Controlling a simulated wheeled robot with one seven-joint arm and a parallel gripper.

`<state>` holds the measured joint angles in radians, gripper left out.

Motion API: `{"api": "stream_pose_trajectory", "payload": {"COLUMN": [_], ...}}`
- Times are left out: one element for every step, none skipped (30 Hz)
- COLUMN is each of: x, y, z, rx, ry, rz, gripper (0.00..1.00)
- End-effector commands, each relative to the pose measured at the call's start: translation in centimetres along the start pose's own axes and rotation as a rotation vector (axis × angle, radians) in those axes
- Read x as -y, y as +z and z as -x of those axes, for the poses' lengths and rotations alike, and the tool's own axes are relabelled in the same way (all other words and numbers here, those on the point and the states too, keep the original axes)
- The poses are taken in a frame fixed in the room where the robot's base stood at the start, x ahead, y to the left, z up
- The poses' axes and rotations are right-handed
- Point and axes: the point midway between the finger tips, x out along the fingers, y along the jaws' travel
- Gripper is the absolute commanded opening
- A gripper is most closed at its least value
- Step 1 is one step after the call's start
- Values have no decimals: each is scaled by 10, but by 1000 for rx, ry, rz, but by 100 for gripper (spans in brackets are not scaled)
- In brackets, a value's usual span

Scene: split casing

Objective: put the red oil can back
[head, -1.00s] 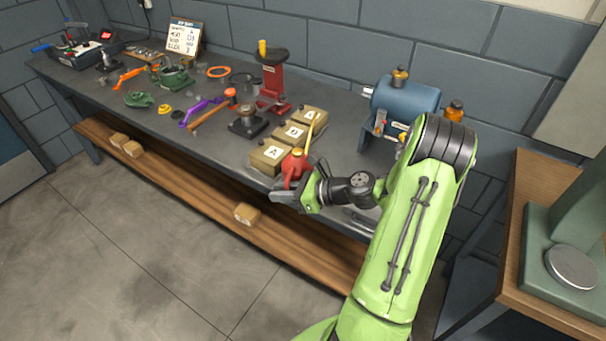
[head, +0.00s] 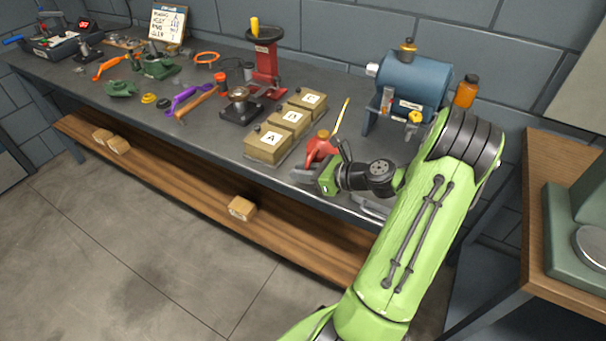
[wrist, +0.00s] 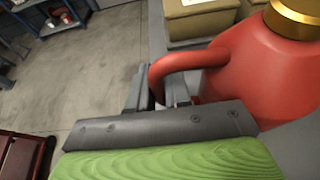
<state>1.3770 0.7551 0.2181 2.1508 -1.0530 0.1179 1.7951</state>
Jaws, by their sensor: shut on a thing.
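The red oil can (head: 318,147) has a brass collar and a long thin yellow spout that points up and to the right. My gripper (head: 308,174) is at the front edge of the bench, just right of the lettered boxes. In the wrist view the jaws (wrist: 160,88) are shut on the can's red handle (wrist: 187,62), and the can's body (wrist: 255,75) fills the right side. The can looks upright. I cannot tell whether its base touches the bench top.
Three tan lettered boxes (head: 268,144) stand in a row left of the can. A blue motor (head: 410,90) stands behind, with an orange bottle (head: 466,92) to its right. A red press (head: 265,62) is farther left.

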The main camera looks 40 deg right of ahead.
Motion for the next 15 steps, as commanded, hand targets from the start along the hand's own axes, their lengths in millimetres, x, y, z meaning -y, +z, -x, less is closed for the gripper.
{"api": "stream_pose_trajectory", "payload": {"x": [0,0,0,0,0,0,0,0,0,0,0,0,0,0,0], "y": [2,2,2,1,0,0,0,0,0,0,0,0,0,0,0], "z": [0,0,0,0,0,0,0,0,0,0,0,0,0,0,0], "rx": [3,3,3,3,3,0,0,0,0,0,0,1,0,1,1], "ry": [0,0,0,0,1,1,0,0,0,0,0,0,0,0,0], "rz": [3,3,3,3,3,1,2,2,1,1,1,1,1,1,1], "gripper": [0,0,0,0,0,23,27,32,38,43,44,44,44,44,44]}}
